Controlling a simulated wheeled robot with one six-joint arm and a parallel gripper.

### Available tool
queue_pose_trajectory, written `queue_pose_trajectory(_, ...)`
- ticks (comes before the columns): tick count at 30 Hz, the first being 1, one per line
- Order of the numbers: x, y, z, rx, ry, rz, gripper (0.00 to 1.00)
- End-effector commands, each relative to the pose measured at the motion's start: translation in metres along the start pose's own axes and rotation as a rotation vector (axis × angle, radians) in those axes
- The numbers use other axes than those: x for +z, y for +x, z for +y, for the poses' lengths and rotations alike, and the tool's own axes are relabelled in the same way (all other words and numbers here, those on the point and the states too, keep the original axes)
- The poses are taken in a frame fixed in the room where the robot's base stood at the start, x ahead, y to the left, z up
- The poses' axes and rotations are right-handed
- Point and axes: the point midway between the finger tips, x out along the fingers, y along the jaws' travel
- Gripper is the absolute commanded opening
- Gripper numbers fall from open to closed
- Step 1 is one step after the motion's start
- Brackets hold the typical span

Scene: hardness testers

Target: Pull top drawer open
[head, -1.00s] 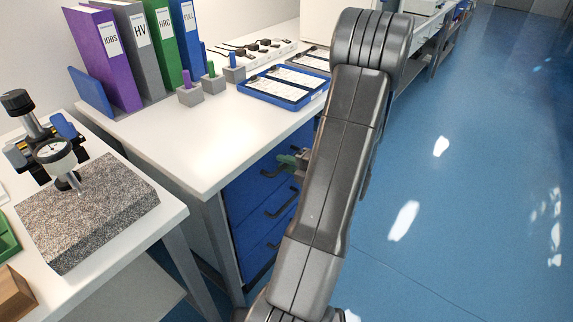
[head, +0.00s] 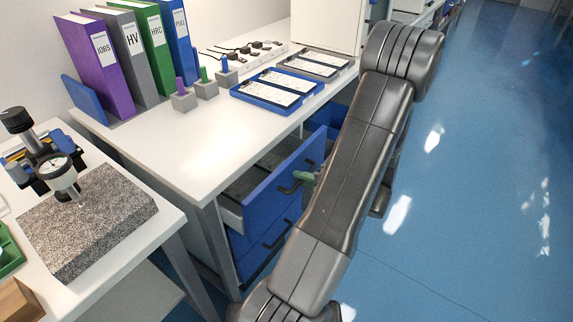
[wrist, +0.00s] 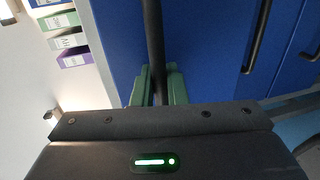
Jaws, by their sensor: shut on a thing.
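The top drawer (head: 264,207) has a blue front and stands pulled out from under the white bench, with its inside showing behind the front. Its dark bar handle (head: 288,189) also shows as a vertical bar in the wrist view (wrist: 153,45). My gripper (wrist: 158,88) has green fingers and is shut around this handle, with a finger on each side of it. In the head view my gripper (head: 304,178) is mostly hidden behind my dark arm, which also covers the right part of the drawer front.
Lower blue drawers (head: 262,250) with dark handles sit below and look closed. On the bench (head: 165,150) stand binders, small grey blocks and a blue tray (head: 278,88). A left table holds a granite block (head: 90,225). The blue floor (head: 460,220) at right is clear.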

Motion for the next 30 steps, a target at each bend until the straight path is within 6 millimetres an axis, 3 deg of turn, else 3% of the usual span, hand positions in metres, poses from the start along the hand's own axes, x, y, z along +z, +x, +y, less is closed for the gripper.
queue_pose_trajectory(3,0.001,-0.036,-0.002,-0.001,0.006,-0.007,0.00)
queue_pose_trajectory(18,0.000,-0.167,-0.030,-0.002,0.002,-0.004,0.00)
queue_pose_trajectory(24,0.000,-0.203,-0.039,-0.001,0.001,-0.003,0.00)
queue_pose_trajectory(30,0.000,-0.224,-0.044,-0.002,0.001,-0.001,0.00)
